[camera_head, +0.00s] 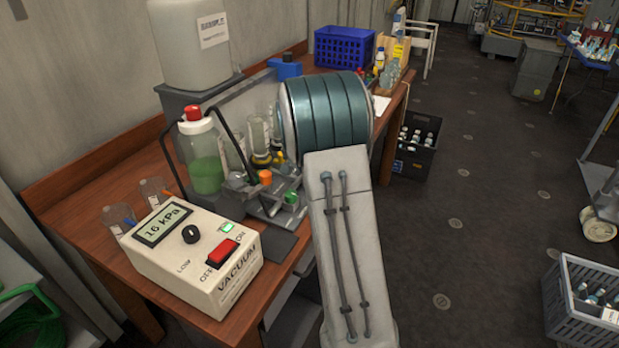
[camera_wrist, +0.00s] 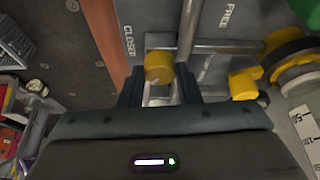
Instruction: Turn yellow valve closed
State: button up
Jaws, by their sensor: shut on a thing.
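In the wrist view, a round yellow valve knob (camera_wrist: 158,68) sits at the end of a metal bar, beside the word CLOSED on a grey plate (camera_wrist: 214,50). The word FREE is farther right on the plate. My gripper (camera_wrist: 158,90) is shut on the yellow knob, one dark finger on each side. A second yellow part (camera_wrist: 243,85) is to the right, apart from the fingers. In the head view a small yellow part (camera_head: 279,157) shows beside my arm, which hides the gripper.
A vacuum box (camera_head: 195,255) reading 16 kPa stands at the bench front. Behind it are a bottle of green liquid (camera_head: 203,155), an orange knob (camera_head: 264,177) and a green knob (camera_head: 291,197). A blue crate (camera_head: 344,48) is at the back. Floor right of the bench is mostly clear.

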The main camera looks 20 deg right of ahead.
jog(key=m+g, duration=0.1)
jog(key=m, duration=0.1)
jog(key=m+g+h, duration=0.1)
jog(key=m, duration=0.2)
jog(key=shift+w+a+m+b, duration=0.15)
jog(key=shift+a+m+b, duration=0.05)
jog(key=shift+m+b, duration=0.15)
jog(key=shift+w+m+g+p, duration=0.1)
jog(key=shift+m+g+p, duration=0.7)
jog(key=shift+m, duration=1.35)
jog(key=o, duration=1)
jog(key=v, duration=1.3)
jog(key=shift+w+a+r, duration=0.15)
jog(key=shift+r, duration=0.25)
